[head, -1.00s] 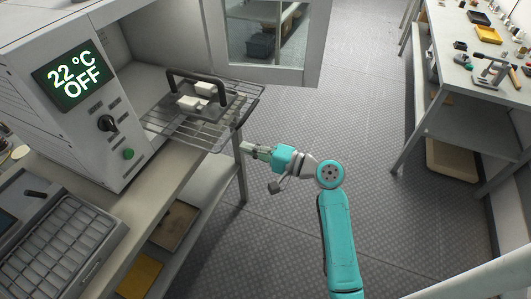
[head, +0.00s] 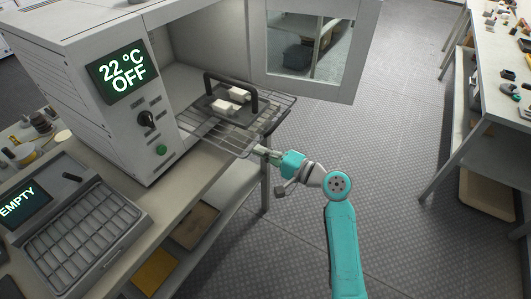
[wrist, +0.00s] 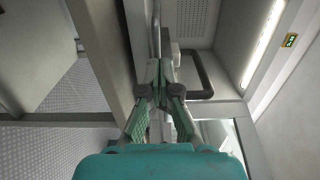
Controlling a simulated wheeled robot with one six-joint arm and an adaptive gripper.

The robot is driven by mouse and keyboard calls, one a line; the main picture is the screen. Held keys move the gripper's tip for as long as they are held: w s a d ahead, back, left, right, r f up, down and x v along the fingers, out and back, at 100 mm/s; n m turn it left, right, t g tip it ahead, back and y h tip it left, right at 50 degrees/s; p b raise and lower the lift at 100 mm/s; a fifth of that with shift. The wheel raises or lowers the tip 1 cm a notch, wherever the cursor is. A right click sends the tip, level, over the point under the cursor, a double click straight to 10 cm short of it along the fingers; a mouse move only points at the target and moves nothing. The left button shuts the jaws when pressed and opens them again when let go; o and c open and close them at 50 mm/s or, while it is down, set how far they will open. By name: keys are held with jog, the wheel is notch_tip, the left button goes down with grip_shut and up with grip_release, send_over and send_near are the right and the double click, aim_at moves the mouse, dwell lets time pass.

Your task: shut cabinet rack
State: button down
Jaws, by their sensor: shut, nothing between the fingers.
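The cabinet (head: 125,92) is a white oven-like box with a display reading 22 °C OFF. Its door (head: 362,52), with a window, stands open to the right. The wire rack (head: 275,112) is slid partly out of the cabinet. On it sits a dark tray with a black handle (head: 255,102) and white blocks (head: 236,95). My gripper (head: 262,151) is shut and empty at the rack's front edge in the head view; whether it touches cannot be told. In the wrist view the gripper fingers (wrist: 159,72) meet in front of the rack, and the black handle shows beyond them.
The cabinet stands on a bench (head: 190,192) beside a grey device with a grid tray (head: 82,232) and a screen reading EMPTY. Another bench with tools (head: 505,98) stands at the right. The floor (head: 405,140) between the benches is clear.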

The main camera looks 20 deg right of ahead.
aim_at(193, 120)
jog(key=x, duration=2.6)
jog(key=shift+f, duration=0.1)
